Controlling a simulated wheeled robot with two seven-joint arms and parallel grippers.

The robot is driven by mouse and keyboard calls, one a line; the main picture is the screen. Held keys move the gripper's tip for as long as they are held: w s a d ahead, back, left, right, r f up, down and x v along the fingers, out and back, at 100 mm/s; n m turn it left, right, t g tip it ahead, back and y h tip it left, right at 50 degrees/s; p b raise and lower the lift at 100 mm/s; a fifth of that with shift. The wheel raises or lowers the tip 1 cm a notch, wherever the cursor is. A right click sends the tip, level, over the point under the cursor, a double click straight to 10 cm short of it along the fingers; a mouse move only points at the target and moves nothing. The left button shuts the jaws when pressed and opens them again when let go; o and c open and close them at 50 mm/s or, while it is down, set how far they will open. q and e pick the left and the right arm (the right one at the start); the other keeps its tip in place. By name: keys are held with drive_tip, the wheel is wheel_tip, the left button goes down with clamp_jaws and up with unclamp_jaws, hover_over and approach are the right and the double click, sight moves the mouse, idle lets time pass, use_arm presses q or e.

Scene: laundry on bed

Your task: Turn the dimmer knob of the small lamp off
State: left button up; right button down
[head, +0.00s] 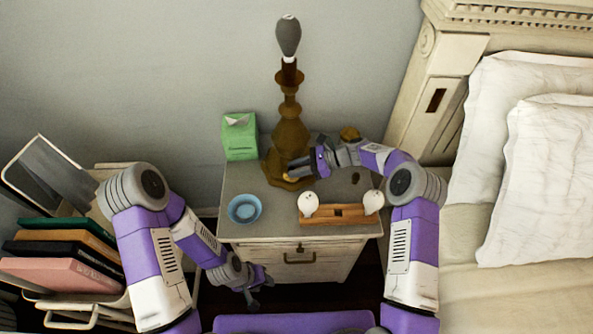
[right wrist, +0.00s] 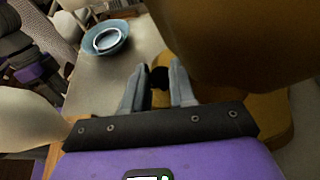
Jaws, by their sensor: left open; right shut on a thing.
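The small lamp (head: 290,130) has a brown turned-wood body and a grey bulb on top, and stands on the nightstand against the wall. In the right wrist view its brown base (right wrist: 272,108) fills the upper right. A small dark knob (right wrist: 159,77) shows between my right fingertips, low on the lamp. My right gripper (head: 293,168) reaches in from the right at the lamp's foot and is shut on the knob; it also shows in the right wrist view (right wrist: 158,88). My left gripper (head: 254,298) hangs open and empty in front of the nightstand.
On the nightstand (head: 236,182) are a blue bowl (head: 244,208), a green box (head: 239,136) and a wooden holder (head: 338,214) with two white round pieces. Stacked books (head: 62,255) stand at the left. The bed with white pillows (head: 548,180) is at the right.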

idle(0.4)
drive_tip(key=c, duration=1)
unclamp_jaws()
drive_tip(key=shift+r, duration=0.1)
drive_tip(key=p+v, duration=0.1)
drive_tip(key=v, duration=0.6)
drive_tip(key=shift+d, duration=0.3)
